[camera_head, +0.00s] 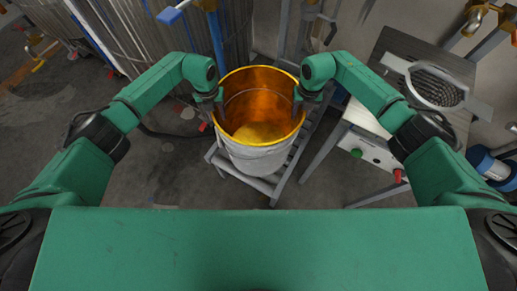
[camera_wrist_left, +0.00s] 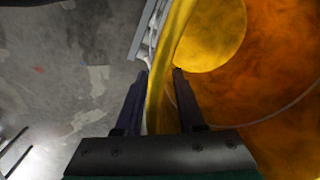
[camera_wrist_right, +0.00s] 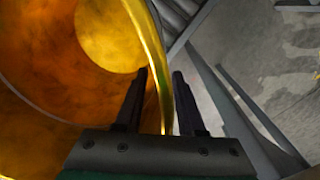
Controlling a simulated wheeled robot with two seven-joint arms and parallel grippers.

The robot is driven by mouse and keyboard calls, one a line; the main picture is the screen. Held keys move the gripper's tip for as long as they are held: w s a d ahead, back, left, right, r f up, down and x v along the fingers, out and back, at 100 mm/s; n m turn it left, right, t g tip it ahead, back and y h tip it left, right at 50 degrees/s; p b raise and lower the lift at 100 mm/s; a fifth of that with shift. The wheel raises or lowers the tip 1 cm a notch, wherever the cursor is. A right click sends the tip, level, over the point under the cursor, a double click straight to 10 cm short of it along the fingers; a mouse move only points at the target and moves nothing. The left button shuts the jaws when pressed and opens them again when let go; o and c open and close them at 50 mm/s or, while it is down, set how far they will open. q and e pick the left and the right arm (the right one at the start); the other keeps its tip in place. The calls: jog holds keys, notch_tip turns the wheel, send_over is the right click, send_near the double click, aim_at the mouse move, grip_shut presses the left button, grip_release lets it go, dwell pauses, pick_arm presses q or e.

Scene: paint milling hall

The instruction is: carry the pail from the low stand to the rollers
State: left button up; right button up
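The pail (camera_head: 258,158) stands upright on the low stand (camera_head: 222,162), a grey slatted frame on the floor. It has a pale grey outside, a yellow rim and an orange-stained inside with a yellow bottom. My left gripper (camera_head: 216,104) is at the left side of the rim and my right gripper (camera_head: 301,100) at the right side. In the left wrist view the rim runs between my left fingers (camera_wrist_left: 158,75). In the right wrist view it runs between my right fingers (camera_wrist_right: 159,75). Both grippers look open, with gaps beside the rim. I cannot identify the rollers.
A grey table (camera_head: 355,124) with a round mesh sieve (camera_head: 437,88) and green and red buttons stands close on the right. A ribbed metal vessel (camera_head: 120,38) stands behind on the left. A blue and white cylinder (camera_head: 490,166) is at far right. The floor at left is mostly clear.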

pick_arm(q)
jog(key=shift+r, duration=0.15)
pick_arm(e)
jog(key=shift+r, duration=0.1)
pick_arm(q)
jog(key=r, duration=1.2)
jog(key=shift+a, duration=0.2)
pick_arm(e)
notch_tip(320, 180, up, 12)
jog(key=shift+d, duration=0.15)
pick_arm(q)
jog(key=shift+f, duration=0.1)
pick_arm(e)
jog(key=shift+s, duration=0.1)
